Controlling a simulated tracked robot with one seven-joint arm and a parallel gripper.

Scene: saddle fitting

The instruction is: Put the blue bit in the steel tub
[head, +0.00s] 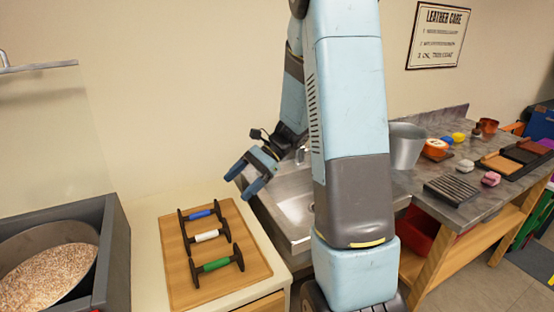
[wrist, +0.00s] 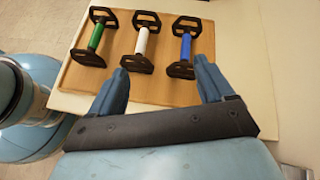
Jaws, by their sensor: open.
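The blue bit (head: 201,215) lies on a wooden board (head: 172,267), at the far end of a row with a white bit and a green bit. Its bar is blue and its end pieces are black. In the wrist view the blue bit (wrist: 186,46) is the rightmost of the three. My gripper (head: 246,180) is open and empty, above and right of the board in the head view. In the wrist view its fingertips (wrist: 161,68) point toward the bits and are apart from them. A grey steel tub (head: 405,150) stands on the right-hand bench, partly hidden behind my arm.
The white bit (head: 207,236) and green bit (head: 216,265) lie close by on the board. A sink (head: 290,190) is behind my arm. A dark box (head: 117,250) with a grain-filled round vessel stands left. The right bench holds a dark ribbed block (head: 452,188) and several small things.

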